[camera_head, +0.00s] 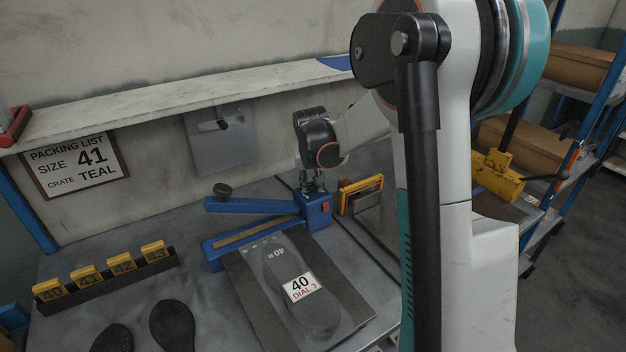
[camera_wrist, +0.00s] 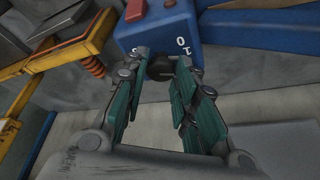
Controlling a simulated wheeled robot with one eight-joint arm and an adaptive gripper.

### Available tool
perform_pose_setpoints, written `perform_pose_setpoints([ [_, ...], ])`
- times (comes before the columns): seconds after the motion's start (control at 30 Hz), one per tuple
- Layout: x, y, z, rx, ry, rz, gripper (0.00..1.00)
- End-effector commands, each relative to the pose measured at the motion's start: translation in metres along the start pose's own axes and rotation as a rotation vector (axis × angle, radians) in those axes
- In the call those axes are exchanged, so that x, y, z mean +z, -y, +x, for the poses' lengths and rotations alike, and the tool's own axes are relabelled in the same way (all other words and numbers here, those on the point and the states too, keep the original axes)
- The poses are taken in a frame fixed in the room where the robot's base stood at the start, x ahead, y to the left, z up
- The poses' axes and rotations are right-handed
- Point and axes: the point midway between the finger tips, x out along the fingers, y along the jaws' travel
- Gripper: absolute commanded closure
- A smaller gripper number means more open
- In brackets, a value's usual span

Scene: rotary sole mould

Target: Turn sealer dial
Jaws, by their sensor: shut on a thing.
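The blue sealer (camera_head: 318,210) stands on the table with its arm raised a little over its base and a red switch on its end block. In the wrist view the sealer's blue block (camera_wrist: 160,32) fills the top, with white markings, partly covered, around a dark round dial (camera_wrist: 159,70). My gripper (camera_wrist: 163,64) has its green-padded fingers on either side of the dial and is shut on it. In the head view my gripper (camera_head: 315,186) is at the back of the sealer block, and the dial is hidden. The dial's setting cannot be read.
A mould plate (camera_head: 350,320) with a sole and a "40 DIAL 3" card lies in front. A sign (camera_head: 75,165) reads size 41, crate teal. Yellow numbered blocks (camera_head: 87,274) stand at left near dark soles (camera_head: 172,326). A yellow-framed item (camera_head: 361,194) stands close right of the sealer.

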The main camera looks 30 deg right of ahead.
Motion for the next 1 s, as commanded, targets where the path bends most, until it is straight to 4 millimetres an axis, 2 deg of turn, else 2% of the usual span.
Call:
perform_pose_setpoints([
  [0.6, -0.0019, 0.0065, 0.0002, 0.215, 0.001, 0.514, 0.98],
  [1.0, -0.0028, 0.0080, 0.0009, 0.291, 0.001, 0.703, 0.98],
])
